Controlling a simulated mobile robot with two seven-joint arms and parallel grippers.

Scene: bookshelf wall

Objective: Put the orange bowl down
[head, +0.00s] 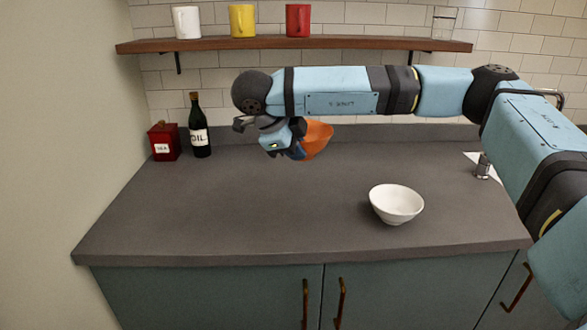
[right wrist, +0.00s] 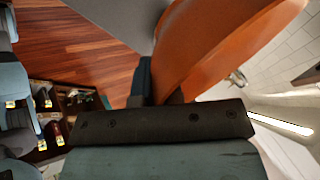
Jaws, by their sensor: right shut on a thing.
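The orange bowl (head: 319,139) is in the air above the back middle of the grey counter (head: 250,215), turned on its side. My right gripper (head: 299,148) is shut on its rim; the arm comes in from the right and partly hides the bowl. In the right wrist view the bowl (right wrist: 235,42) fills the upper right, with the gripper (right wrist: 160,90) against its edge. The gap between the bowl and the counter is hard to judge. My left gripper is not in view.
A white bowl (head: 396,204) stands on the counter, right of centre. A dark oil bottle (head: 200,127) and a red tin (head: 163,142) stand at the back left. A wooden shelf (head: 350,43) holds white, yellow and red mugs. The counter's front left and middle are clear.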

